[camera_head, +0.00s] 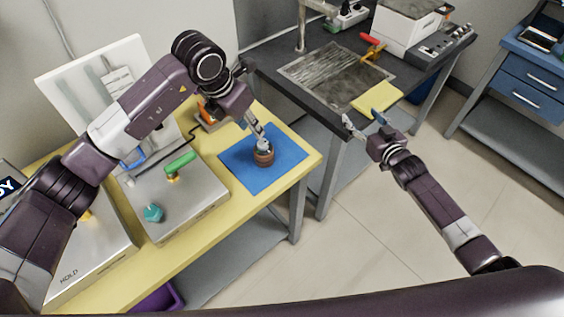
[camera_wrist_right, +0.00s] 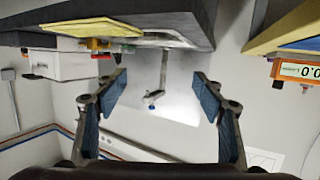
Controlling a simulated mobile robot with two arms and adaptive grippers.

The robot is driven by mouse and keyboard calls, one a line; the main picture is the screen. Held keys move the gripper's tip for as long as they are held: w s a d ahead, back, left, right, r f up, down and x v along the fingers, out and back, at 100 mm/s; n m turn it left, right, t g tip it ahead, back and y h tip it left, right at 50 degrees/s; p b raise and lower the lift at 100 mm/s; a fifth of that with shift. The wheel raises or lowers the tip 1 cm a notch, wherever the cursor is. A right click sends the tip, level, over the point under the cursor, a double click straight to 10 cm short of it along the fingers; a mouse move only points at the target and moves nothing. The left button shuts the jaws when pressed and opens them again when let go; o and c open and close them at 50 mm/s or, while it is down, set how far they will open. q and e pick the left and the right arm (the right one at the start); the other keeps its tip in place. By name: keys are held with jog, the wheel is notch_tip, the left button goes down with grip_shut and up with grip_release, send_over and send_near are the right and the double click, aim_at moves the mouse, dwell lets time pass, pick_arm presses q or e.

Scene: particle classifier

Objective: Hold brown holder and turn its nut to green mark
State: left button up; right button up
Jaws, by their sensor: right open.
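The brown holder (camera_head: 264,158) is a small round piece standing upright on the blue mat (camera_head: 236,172) on the yellow table. My left gripper (camera_head: 262,144) comes down from above with its fingertips at the top of the holder. The fingers hide its top, so the nut and the green mark cannot be made out, nor whether the fingers grip. My right gripper (camera_head: 364,120) is open and empty, apart from the table, beside the dark bench. Its open blue-padded fingers also show in the right wrist view (camera_wrist_right: 160,98), with nothing between them.
A metal box with a green handle (camera_head: 180,164) and a teal knob (camera_head: 153,213) stands left of the mat. An orange device (camera_head: 208,118) lies behind it. Floor between table and right arm is clear.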

aim_at(264, 156)
jog(key=s+a+n+y, duration=0.1)
jog(key=a, duration=0.4)
jog(key=s+a+n+g+y, duration=0.1)
jog(key=s+a, duration=0.1)
jog(key=a, duration=0.3)
jog(key=s+a+n+g+y, duration=0.1)
jog(key=a+y, duration=0.1)
jog(key=a, duration=0.3)
jog(key=shift+s+a+f, duration=0.25)
jog(key=shift+s+f, duration=0.1)
jog(key=s+a+n+g+y, duration=0.1)
jog(key=s+a, duration=0.1)
jog(key=a, duration=0.1)
jog(key=s+a+f+n+g, duration=0.1)
jog(key=s+a, duration=0.2)
jog(key=s+a+f+n+g+y, duration=0.1)
jog(key=s+a, duration=0.1)
jog(key=a, duration=0.2)
jog(key=shift+s+a+y, duration=0.1)
jog(key=shift+s+y, duration=0.2)
jog(key=shift+s, duration=0.05)
jog(key=shift+a+f, duration=0.1)
jog(key=shift+a, duration=0.2)
jog(key=shift+w+a+f, duration=0.15)
jog(key=shift+w+a, duration=0.1)
jog(key=shift+x, duration=3.25)
jog(key=shift+d+f, duration=0.1)
grip_shut()
